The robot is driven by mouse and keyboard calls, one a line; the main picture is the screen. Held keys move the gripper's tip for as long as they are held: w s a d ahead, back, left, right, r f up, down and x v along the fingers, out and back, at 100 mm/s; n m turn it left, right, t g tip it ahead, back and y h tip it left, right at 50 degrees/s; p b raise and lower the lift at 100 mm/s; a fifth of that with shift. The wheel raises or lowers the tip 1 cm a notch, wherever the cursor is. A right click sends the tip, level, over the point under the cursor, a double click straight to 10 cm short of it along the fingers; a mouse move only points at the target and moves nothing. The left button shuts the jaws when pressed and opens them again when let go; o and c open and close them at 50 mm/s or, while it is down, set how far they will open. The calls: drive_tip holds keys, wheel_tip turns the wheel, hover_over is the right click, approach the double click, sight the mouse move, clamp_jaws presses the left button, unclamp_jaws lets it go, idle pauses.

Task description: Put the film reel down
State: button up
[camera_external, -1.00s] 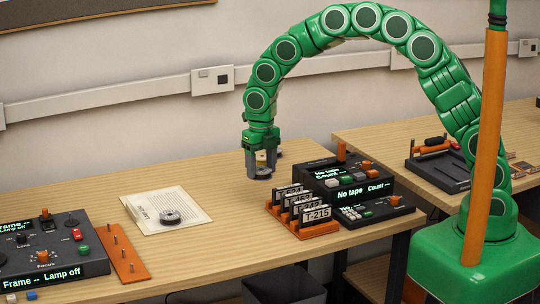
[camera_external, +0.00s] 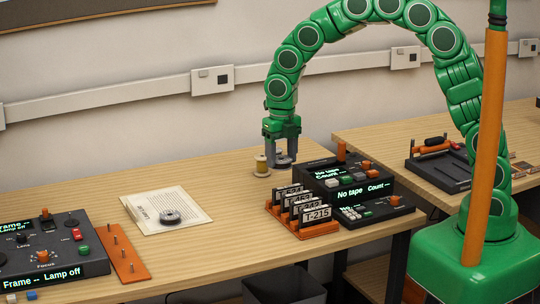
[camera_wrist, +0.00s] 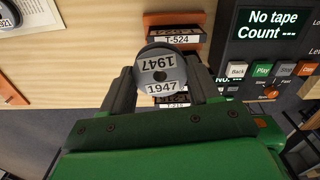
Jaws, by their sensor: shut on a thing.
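My gripper (camera_external: 282,158) is shut on a grey film reel labelled 1947 (camera_wrist: 160,72). In the wrist view the reel lies between the two fingers, with its label face towards the camera. In the external view the reel shows as a dark disc at the fingertips, partly hidden by them. It is near the back of the wooden table (camera_external: 215,180), behind the tape rack. I cannot tell whether it touches the tabletop.
The orange rack of labelled tapes (camera_external: 303,212) and the tape console (camera_external: 345,178) are close in front and to the right. Another dark reel (camera_external: 170,216) lies on a paper sheet (camera_external: 190,203). The table between is clear.

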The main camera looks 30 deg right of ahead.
drive_tip(key=w+a+m, duration=0.1)
drive_tip(key=w+a, duration=0.2)
drive_tip(key=w, duration=0.1)
hover_over(182, 206)
drive_tip(key=shift+m, duration=0.3)
drive_tip(key=shift+s+f, duration=0.15)
drive_tip(key=shift+f, duration=4.6)
drive_tip(key=shift+w+a+f, duration=0.1)
drive_tip(key=shift+w+f, duration=0.1)
drive_tip(key=shift+f, duration=0.1)
drive_tip(key=shift+s+f, duration=0.1)
drive_tip(key=shift+f, duration=1.35)
drive_tip(key=shift+f, duration=0.1)
